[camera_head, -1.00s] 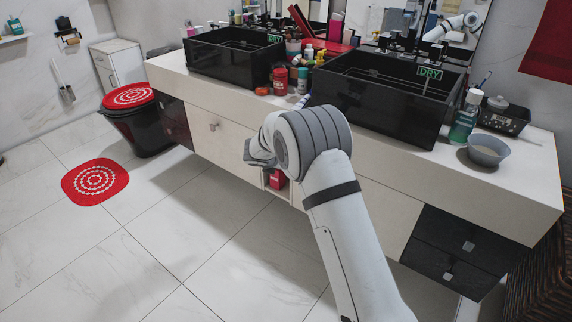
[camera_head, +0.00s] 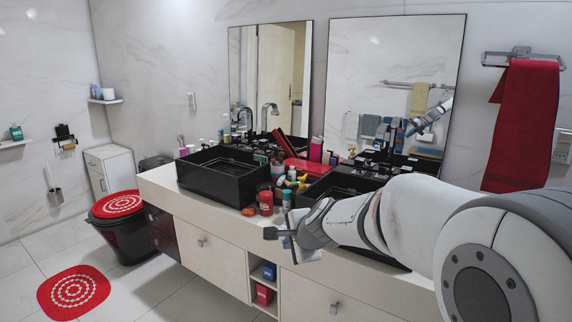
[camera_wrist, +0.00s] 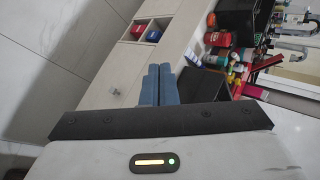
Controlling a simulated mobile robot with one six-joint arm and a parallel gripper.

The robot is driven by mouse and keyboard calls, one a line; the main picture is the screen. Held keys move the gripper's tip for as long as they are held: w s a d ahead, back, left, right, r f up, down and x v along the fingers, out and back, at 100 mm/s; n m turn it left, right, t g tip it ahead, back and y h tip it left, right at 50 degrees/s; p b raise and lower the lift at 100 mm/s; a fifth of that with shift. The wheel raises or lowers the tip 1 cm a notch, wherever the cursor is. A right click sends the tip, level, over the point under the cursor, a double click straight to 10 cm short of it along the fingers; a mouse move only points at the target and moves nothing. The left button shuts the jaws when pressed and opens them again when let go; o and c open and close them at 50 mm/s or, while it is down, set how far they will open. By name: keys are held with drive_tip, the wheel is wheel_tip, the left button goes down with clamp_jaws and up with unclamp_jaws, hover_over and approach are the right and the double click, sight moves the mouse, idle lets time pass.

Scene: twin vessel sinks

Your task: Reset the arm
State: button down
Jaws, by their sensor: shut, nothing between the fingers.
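My arm reaches in from the right side of the head view, in front of the vanity. My gripper (camera_head: 274,233) is at its end, in front of the counter's front edge and near the bottles between the two sinks. In the wrist view my gripper (camera_wrist: 158,72) shows two blue-grey fingers pressed together with nothing between them. It appears apart from the counter and the items on it. The arm hides much of the right sink and the right part of the counter.
The counter (camera_head: 158,183) carries a black left sink (camera_head: 217,185), a black right sink (camera_head: 318,188), a red jar (camera_head: 266,203) and several bottles. Below are drawers and an open shelf with a red box (camera_head: 264,294). Floor at left is clear around a red mat (camera_head: 72,293).

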drive_tip(key=s+d+r+n+g+h+p, duration=0.1)
drive_tip(key=s+d+n, duration=0.3)
drive_tip(key=s, duration=0.5)
drive_tip(key=s+d+r+n+g+h+p, duration=0.1)
drive_tip(key=s+d+n+g+p, duration=0.2)
drive_tip(key=s, duration=0.6)
drive_tip(key=s+d+r+n+g+h+p, duration=0.1)
drive_tip(key=s+d+n+h+p, duration=0.1)
drive_tip(key=s+d+n, duration=0.5)
drive_tip(key=shift+s+r+g+p, duration=0.3)
drive_tip(key=shift+s+g+p, duration=0.1)
drive_tip(key=shift+s, duration=0.75)
